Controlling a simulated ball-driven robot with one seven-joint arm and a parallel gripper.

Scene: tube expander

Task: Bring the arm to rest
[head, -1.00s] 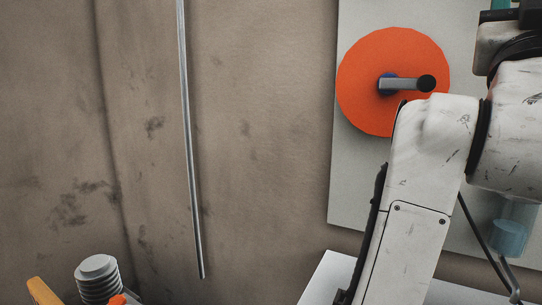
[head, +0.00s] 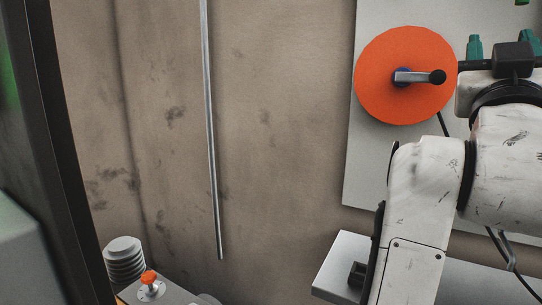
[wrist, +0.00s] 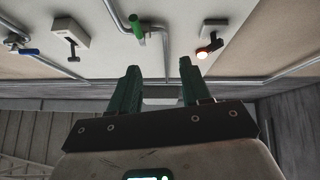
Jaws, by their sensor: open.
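My gripper (head: 502,46) shows at the right edge of the head view, in front of the grey panel (head: 375,170) and right of the orange disc (head: 387,97) with its black-knobbed crank. In the wrist view my gripper (wrist: 158,84) has two green fingers standing wide apart with nothing between them. It is open and empty and touches nothing that I can see. My white arm is bent in the right part of the head view and hides part of the panel.
A white shelf (head: 335,265) lies below my arm. A ribbed grey cylinder (head: 124,262) and an orange button (head: 149,277) stand at lower left, beside a dark frame (head: 65,150). The wrist view shows a green handle (wrist: 136,26), a blue-handled valve (wrist: 28,51) and a lever box (wrist: 70,32).

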